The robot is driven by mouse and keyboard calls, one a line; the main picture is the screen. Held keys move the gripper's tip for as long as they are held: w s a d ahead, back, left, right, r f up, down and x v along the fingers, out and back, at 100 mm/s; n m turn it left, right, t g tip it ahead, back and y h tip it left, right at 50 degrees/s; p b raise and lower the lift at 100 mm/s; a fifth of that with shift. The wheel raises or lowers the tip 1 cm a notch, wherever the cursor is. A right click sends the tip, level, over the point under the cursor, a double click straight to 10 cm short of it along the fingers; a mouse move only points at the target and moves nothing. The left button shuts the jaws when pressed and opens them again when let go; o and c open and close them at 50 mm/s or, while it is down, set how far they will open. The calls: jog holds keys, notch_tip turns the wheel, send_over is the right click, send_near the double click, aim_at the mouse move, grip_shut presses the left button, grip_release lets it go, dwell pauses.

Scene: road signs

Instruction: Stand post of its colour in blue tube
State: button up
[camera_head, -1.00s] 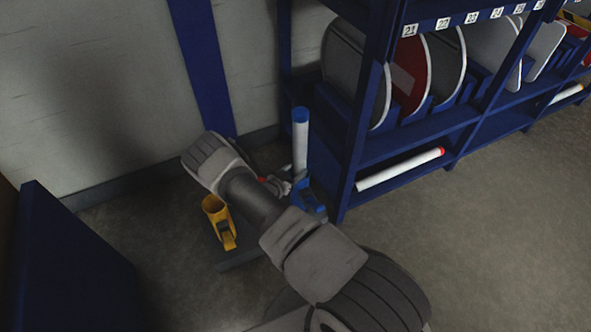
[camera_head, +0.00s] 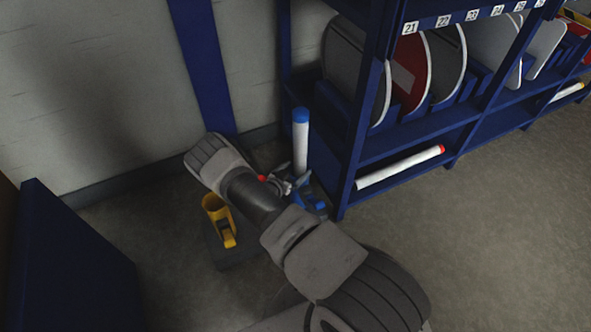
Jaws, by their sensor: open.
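A white post with a blue top (camera_head: 301,142) stands upright at the blue tube (camera_head: 314,202), beside the shelf's left end. Its foot is partly hidden, so I cannot see how deep it sits. My gripper (camera_head: 287,184) is open beside the post's lower part, to its left, with my arm covering much of the area in front. A yellow tube (camera_head: 215,207) stands on the same dark base (camera_head: 236,250), left of my arm. Something red shows just left of my gripper; most of it is hidden.
A blue rack (camera_head: 420,125) on the right holds round signs in slots. A white post with a red end (camera_head: 400,167) lies on its lower shelf, and another post (camera_head: 567,92) lies farther right. A blue panel (camera_head: 70,260) stands at left. The right floor is clear.

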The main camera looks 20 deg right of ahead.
jog(key=p+v, duration=0.5)
jog(key=v, duration=1.2)
jog(key=shift+a, duration=0.2)
jog(key=shift+r, duration=0.15)
